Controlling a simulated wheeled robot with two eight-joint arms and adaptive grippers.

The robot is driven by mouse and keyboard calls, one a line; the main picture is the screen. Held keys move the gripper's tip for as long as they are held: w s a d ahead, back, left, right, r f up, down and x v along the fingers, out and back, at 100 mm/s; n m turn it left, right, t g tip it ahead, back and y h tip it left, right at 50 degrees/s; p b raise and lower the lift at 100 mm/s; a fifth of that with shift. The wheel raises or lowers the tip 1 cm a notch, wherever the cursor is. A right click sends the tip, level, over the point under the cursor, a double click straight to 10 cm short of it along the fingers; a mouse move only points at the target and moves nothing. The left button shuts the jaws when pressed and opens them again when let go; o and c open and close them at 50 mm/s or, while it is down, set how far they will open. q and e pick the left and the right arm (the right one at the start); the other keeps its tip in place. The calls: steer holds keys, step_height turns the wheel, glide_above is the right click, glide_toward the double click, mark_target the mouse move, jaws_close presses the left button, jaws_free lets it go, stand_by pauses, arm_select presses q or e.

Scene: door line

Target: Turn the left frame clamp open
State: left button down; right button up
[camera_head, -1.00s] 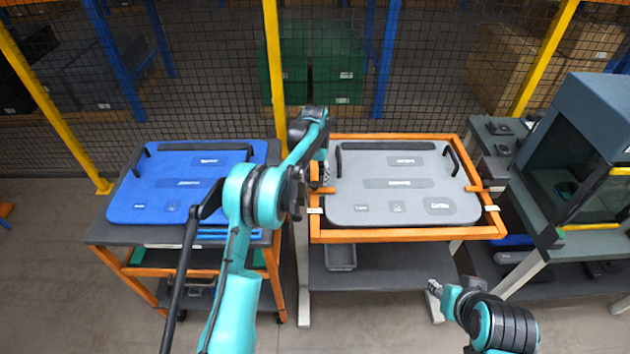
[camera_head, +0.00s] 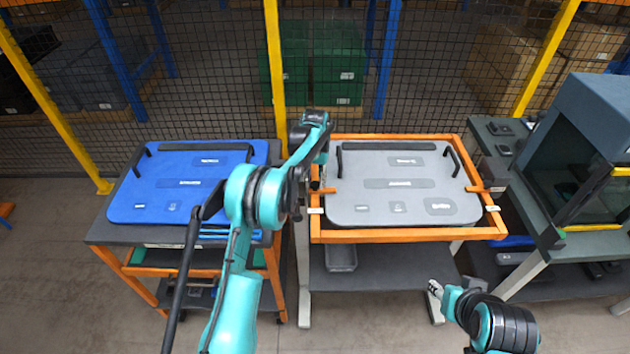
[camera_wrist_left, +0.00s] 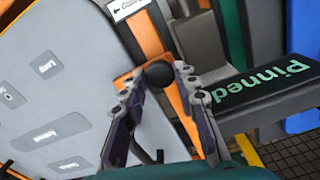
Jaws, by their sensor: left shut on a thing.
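The left frame clamp (camera_head: 322,190) is a short orange bar on the left side of the orange frame (camera_head: 400,236), lying roughly level across the frame edge in the head view. My left gripper (camera_head: 319,178) is just above it, partly hidden by my own arm. In the left wrist view the clamp's round black knob (camera_wrist_left: 159,75) sits between the two fingertips of my left gripper (camera_wrist_left: 159,82), which is shut on it. My right gripper (camera_head: 436,289) hangs low in front of the frame, away from the clamps; its fingers are too small to read.
A grey door panel (camera_head: 404,184) lies inside the orange frame. The right clamp (camera_head: 487,189) is on its far side. A blue panel (camera_head: 182,184) lies on the left cart. A dark plate marked "Pinned" (camera_wrist_left: 278,82) is beside the knob. A grey machine (camera_head: 583,150) stands at right.

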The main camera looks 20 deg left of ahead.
arm_select(q)
steer(key=n+b, duration=0.1)
steer(key=n, duration=0.7)
steer(key=shift+n+b, duration=0.3)
steer(key=shift+b, duration=0.05)
steer(key=n, duration=0.4)
steer(key=shift+n, duration=0.3)
steer(key=n, duration=0.4)
steer(key=shift+b, duration=0.4)
steer(key=shift+n, duration=0.3)
steer(key=c, duration=1.1)
jaws_free()
steer(key=shift+c, duration=0.2)
